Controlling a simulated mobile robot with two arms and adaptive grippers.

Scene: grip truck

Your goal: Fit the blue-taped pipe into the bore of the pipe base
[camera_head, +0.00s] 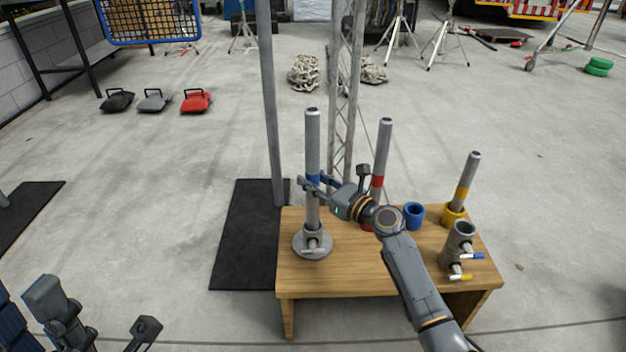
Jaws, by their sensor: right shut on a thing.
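The blue-taped pipe (313,140) stands upright, a grey tube with a blue band, over the left part of the wooden table. My right gripper (315,184) is shut on it at the blue tape.
The wooden table (350,272) also holds a red-taped pipe (383,150), a yellow-taped pipe (467,180) in a yellow holder (452,214), an empty blue holder (413,215) and a grey fitting (457,243) with coloured handles. A tall post (270,100) stands behind on a black mat (240,240).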

